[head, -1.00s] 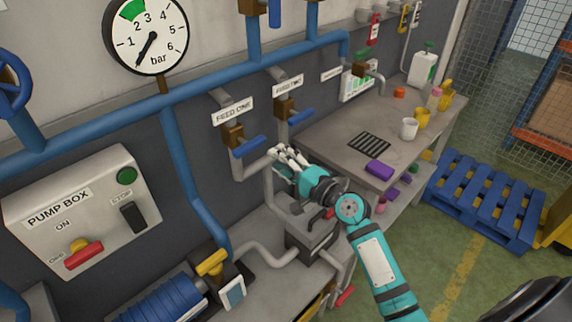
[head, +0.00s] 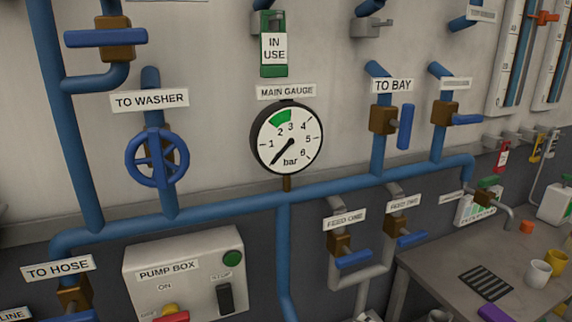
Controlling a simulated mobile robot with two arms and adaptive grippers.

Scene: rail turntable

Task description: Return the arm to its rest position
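My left gripper is not in view. A small pale shape at the bottom edge, in front of the bench, looks like the fingertips of my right gripper (head: 438,316). The rest of that gripper and its arm are cut off by the frame, so I cannot tell whether it is open or shut. The FEED ONE valve (head: 340,244) and FEED TWO valve (head: 393,222) have blue handles turned to the right. No gripper is at either handle.
The main gauge (head: 287,138) reads below 1 bar. The pump box (head: 183,270) is at the lower left, the blue handwheel (head: 154,157) above it. The bench (head: 450,268) at right holds cups, a black slatted mat (head: 486,284) and a purple block (head: 494,313).

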